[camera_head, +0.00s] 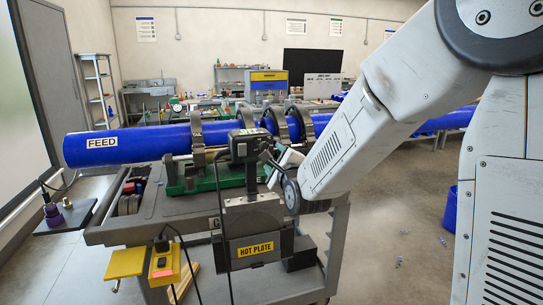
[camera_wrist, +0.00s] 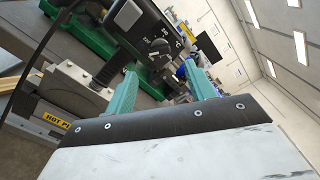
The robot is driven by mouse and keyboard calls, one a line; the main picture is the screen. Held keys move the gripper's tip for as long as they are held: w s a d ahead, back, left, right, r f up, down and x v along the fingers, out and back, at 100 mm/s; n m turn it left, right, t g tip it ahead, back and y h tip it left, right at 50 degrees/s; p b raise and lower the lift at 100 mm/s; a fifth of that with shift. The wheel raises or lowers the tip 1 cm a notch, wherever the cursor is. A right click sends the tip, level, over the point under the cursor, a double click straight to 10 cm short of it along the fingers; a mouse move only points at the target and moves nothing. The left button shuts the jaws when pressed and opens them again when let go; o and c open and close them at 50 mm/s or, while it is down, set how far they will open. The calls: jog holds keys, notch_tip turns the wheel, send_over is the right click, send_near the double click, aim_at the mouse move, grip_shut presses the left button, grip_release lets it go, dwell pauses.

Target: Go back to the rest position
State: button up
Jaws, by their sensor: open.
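My gripper (camera_wrist: 163,72) is open, with its two teal fingers apart in the wrist view. In the head view my gripper (camera_head: 277,163) is at the front of the cart, just right of the dark control box (camera_head: 243,146) above the hot plate (camera_head: 256,245). In the wrist view the dark box (camera_wrist: 143,25) is just beyond the fingers, and a black knob (camera_wrist: 159,46) shows between them. I cannot tell whether a finger touches it. Nothing is seen held. The hot plate's yellow label (camera_wrist: 53,119) shows at the lower left of the wrist view.
A long blue pipe (camera_head: 130,147) labelled FEED lies in dark ring clamps (camera_head: 198,137) over the grey cart (camera_head: 115,232). Cables hang in front. A yellow box (camera_head: 165,264) hangs at the cart's front. Floor right of the cart (camera_head: 400,225) is mostly open, with a blue bin (camera_head: 450,208).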

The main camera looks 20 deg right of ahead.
jog(key=shift+s, duration=0.3)
jog(key=s+f+n+g, duration=1)
jog(key=s+f+n, duration=0.1)
jog(key=f+n, duration=0.15)
jog(key=s+d+r+n+g, duration=0.1)
jog(key=s+r+n+g, duration=0.1)
jog(key=s, duration=0.7)
jog(key=s+d+r+n+g, duration=0.1)
jog(key=s+r+n, duration=0.3)
jog(key=s, duration=0.6)
jog(key=s+d+r+n+g, duration=0.1)
jog(key=s+r+n+g, duration=0.2)
jog(key=s, duration=0.7)
jog(key=shift+r+n+g, duration=0.25)
jog(key=shift+n+g, duration=0.05)
jog(key=shift+n, duration=0.95)
